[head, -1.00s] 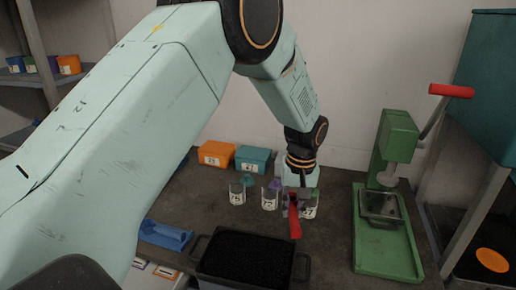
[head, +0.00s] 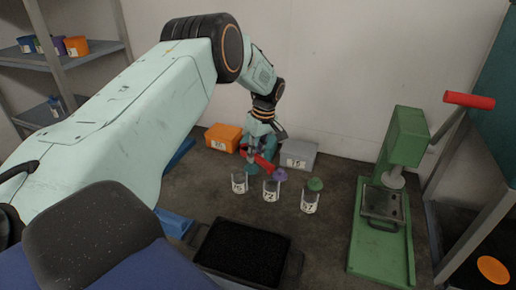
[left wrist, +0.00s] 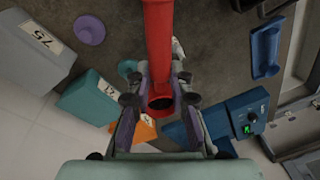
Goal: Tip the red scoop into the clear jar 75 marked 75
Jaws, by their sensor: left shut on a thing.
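My left gripper (head: 259,148) is shut on the red scoop (head: 258,159), which is tilted and held behind and just above the leftmost jar. In the left wrist view the red scoop (left wrist: 158,40) runs up from between the fingers (left wrist: 158,92). I cannot tell what the scoop holds. Three clear jars stand in a row. The left jar (head: 239,184) has a small label that looks like 75. The middle jar (head: 271,191) looks like 72, and the right jar (head: 309,203) has a label I cannot read surely. My right gripper is not in view.
Behind the jars are an orange bin (head: 222,137), a teal bin (left wrist: 91,99) and a grey bin (head: 299,153) marked 75. A black tub (head: 201,243) of dark grains stands in front. A green press (head: 363,235) stands right. A purple lid (head: 279,174) lies behind the jars.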

